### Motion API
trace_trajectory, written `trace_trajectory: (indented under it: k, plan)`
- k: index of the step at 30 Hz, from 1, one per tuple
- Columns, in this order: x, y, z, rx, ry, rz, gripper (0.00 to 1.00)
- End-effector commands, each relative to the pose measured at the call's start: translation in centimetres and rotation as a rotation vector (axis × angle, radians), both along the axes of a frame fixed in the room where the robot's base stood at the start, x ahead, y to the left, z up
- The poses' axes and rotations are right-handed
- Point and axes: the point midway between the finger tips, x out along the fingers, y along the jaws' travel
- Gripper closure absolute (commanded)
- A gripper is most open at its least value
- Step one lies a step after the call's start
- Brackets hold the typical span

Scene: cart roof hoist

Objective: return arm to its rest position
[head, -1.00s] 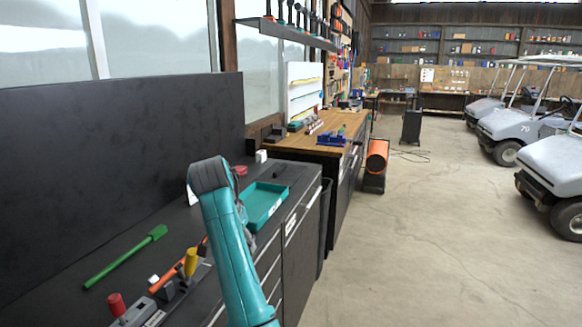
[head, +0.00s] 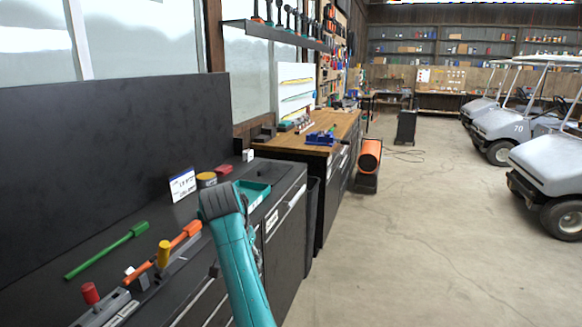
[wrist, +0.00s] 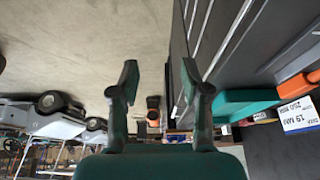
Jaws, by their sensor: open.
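My teal arm reaches up from the bottom of the head view, in front of the black bench's drawers. My gripper (wrist: 160,80) shows in the wrist view with its two dark fingers spread apart and nothing between them. It is hidden behind my arm in the head view. The wrist picture is turned, with the concrete floor at its top and the bench on its right. The fingers are beside the bench's drawer fronts and touch nothing that I can see.
The black bench top (head: 110,225) holds a teal tray (head: 256,192), a white date card (head: 182,184), a green-handled tool (head: 107,250) and an orange-handled tool (head: 185,235). An orange heater (head: 369,156) stands on the floor.

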Motion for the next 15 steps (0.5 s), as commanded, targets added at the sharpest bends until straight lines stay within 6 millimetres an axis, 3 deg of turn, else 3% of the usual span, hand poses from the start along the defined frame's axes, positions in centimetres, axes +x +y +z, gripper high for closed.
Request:
trace_trajectory:
  k: [8, 15]
  plan:
    - [-0.1, -2.2, -6.6, 0.001, -0.037, 0.037, 0.53]
    - [-1.8, -5.8, -15.9, 0.003, -0.101, 0.096, 0.53]
